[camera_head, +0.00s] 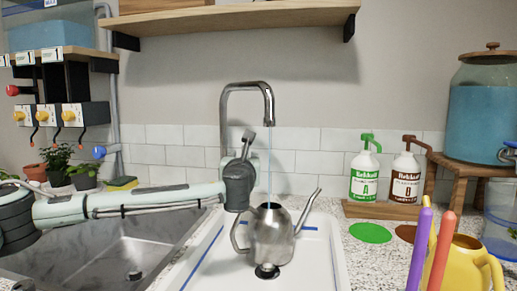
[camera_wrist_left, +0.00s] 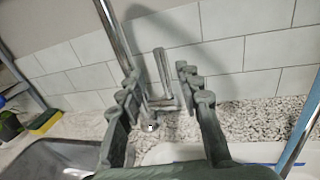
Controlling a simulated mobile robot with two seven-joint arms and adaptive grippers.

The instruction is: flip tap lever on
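The chrome tap (camera_head: 247,87) rises behind the sink, with its spout curving over to the right. A thin pale-blue stream (camera_head: 270,165) runs from the spout to the metal watering can (camera_head: 271,237), which stands in the white basin. In the left wrist view, the tap lever (camera_wrist_left: 162,68) sticks up between the fingers of my left gripper (camera_wrist_left: 160,84). The fingers are spread apart, and I cannot tell whether either touches the lever. In the head view, my left gripper (camera_head: 244,150) is in front of the tap and hides its lower part. My right gripper is not in view.
A grey metal sink (camera_head: 130,250) lies left of the white basin (camera_head: 325,255). Soap bottles A (camera_head: 364,178) and B (camera_head: 405,180) stand on a wooden tray at right. A yellow can (camera_head: 466,262) and purple and orange sticks are at front right. A shelf (camera_head: 230,17) hangs above.

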